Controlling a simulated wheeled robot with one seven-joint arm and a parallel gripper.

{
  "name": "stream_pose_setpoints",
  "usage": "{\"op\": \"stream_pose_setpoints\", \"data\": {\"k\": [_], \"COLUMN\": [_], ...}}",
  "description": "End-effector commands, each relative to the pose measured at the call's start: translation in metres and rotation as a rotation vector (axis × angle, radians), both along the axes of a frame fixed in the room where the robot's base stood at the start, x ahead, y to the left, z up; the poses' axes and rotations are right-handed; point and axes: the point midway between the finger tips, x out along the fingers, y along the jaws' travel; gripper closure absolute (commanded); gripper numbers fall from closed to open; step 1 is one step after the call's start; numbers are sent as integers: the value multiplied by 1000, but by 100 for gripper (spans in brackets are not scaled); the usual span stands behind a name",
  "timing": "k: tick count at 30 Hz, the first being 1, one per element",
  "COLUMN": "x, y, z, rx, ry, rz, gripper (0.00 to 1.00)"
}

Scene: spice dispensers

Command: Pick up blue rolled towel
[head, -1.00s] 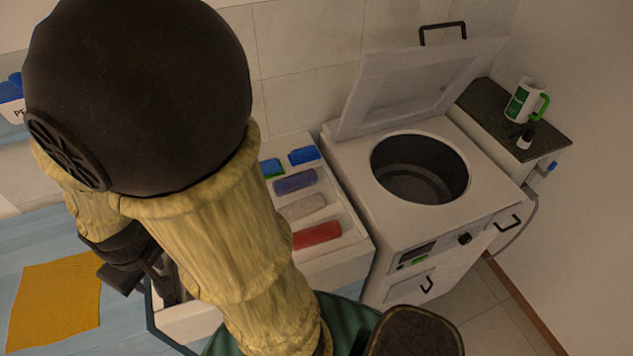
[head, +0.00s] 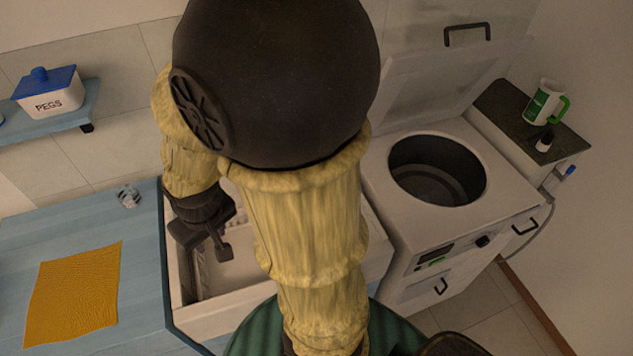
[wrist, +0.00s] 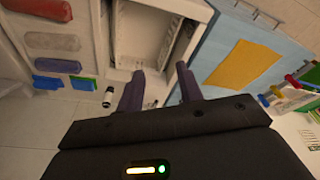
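The blue rolled towel (wrist: 53,66) lies at the left in the wrist view, in a row with a grey rolled towel (wrist: 50,41) and a red rolled towel (wrist: 38,8). In the head view my arm hides all these rolls. My gripper (wrist: 160,72) is open and empty, its two dark fingers apart. In the wrist view it is to the right of the blue roll and clear of it. In the head view my gripper (head: 217,242) is over the white basin (head: 205,318).
Blue (wrist: 47,83) and green-edged (wrist: 82,84) items sit beside the rolls. An open-lidded washer (head: 400,225) stands right. A yellow cloth (head: 72,297) lies on the blue counter (head: 140,220) at left. A pegs box (head: 50,97) is on a shelf.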

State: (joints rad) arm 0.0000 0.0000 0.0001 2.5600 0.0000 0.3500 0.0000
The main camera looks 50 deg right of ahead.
Motion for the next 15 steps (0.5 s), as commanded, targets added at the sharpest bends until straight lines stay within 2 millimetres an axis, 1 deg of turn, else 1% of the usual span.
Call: {"op": "stream_pose_setpoints", "data": {"k": [1,2,3,5,8,11,14,15], "x": [0,0,0,1,6,17,31,37], "y": [0,0,0,-1,-4,-14,-29,-37], "z": [0,0,0,-2,-10,-27,-52,-63], "rx": [0,0,0,-3,-19,-56,-118,-148], "ry": [0,0,0,5,31,87,171,210], "rz": [0,0,0,4,27,76,148,180], "gripper": [64,62,54,42,41,41,41,41]}}
